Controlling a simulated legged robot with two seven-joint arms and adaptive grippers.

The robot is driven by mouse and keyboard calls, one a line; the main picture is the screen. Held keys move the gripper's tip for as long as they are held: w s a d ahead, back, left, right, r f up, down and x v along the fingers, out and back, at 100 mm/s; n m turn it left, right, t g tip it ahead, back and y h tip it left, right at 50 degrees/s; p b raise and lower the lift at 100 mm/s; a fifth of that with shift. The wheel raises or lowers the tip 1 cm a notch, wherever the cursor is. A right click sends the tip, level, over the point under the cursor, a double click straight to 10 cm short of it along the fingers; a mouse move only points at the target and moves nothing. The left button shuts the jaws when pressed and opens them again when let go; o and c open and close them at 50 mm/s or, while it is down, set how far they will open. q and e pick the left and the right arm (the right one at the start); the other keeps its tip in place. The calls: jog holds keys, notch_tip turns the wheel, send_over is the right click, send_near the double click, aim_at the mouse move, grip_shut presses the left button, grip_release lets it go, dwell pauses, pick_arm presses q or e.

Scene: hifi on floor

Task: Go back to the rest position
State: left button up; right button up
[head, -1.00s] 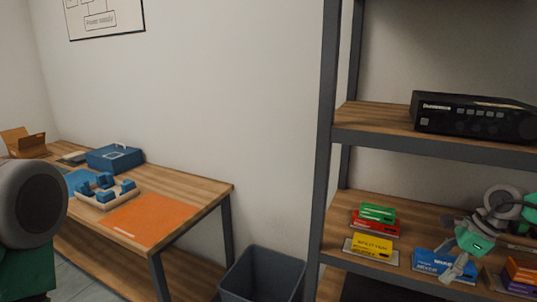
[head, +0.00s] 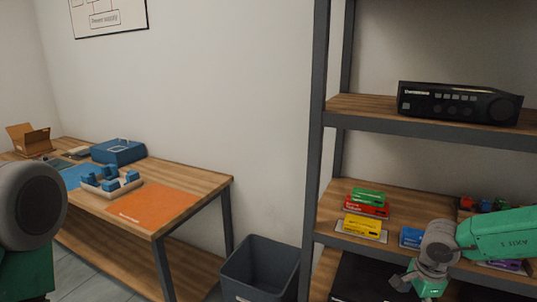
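My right arm reaches in from the right edge, in front of the shelf's lower board. My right gripper (head: 402,284) points down near the bottom of the head view, in front of the shelf edge. Its fingers are small and partly cut off, so I cannot tell whether it is open or shut. I see nothing held in it. Only a grey and green part of my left arm shows at the left edge; the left gripper is out of view. A black hifi unit (head: 459,103) sits on the upper shelf board.
Red and green boxes (head: 367,203), a yellow box (head: 362,227) and a partly hidden blue box (head: 411,237) lie on the lower board. A grey bin (head: 262,268) stands between the shelf and a wooden table. The table holds an orange mat (head: 152,204) and a blue case (head: 118,151).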

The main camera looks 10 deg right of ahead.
jog(key=s+a+f+n+t+h+b, duration=0.2)
jog(key=s+a+f+n+b, duration=0.3)
jog(key=s+a+f+n, duration=0.9)
jog(key=s+d+f+n+g+y+b, duration=0.1)
jog(key=s+n, duration=0.5)
jog(key=s, duration=0.9)
notch_tip(320, 180, down, 2)
jog(key=shift+s+d+f+g+y+b, duration=0.2)
jog(key=shift+d+g+y+b, duration=0.25)
jog(key=shift+g+b, duration=0.4)
